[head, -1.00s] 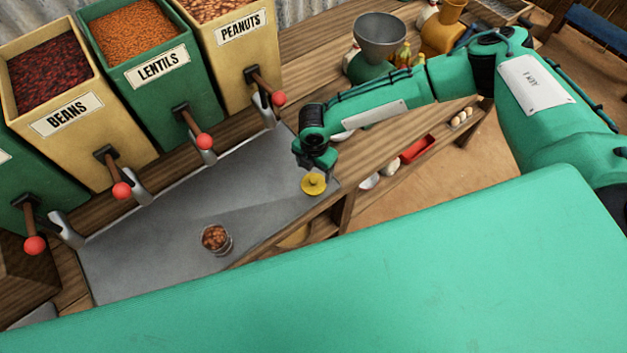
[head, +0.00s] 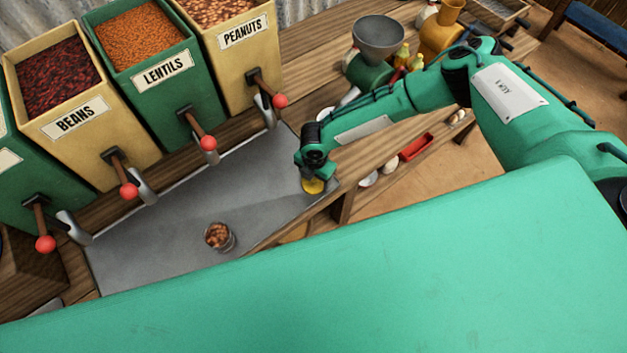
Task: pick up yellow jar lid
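The yellow jar lid (head: 314,187) lies on the grey metal counter sheet near its right end. My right gripper (head: 312,176) is directly over the lid and hides its upper part. The fingers point down and overlap the lid in the head view. I cannot tell whether they are open or closed on it. My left gripper is not in view.
A glass jar of brown contents (head: 219,237) stands on the metal sheet (head: 165,240). Bins of beans (head: 80,118), lentils (head: 165,68) and peanuts (head: 245,35) with red-knobbed levers line the back. A grinder with a funnel (head: 378,38) stands beyond my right arm. A red tray (head: 416,147) sits on a lower shelf.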

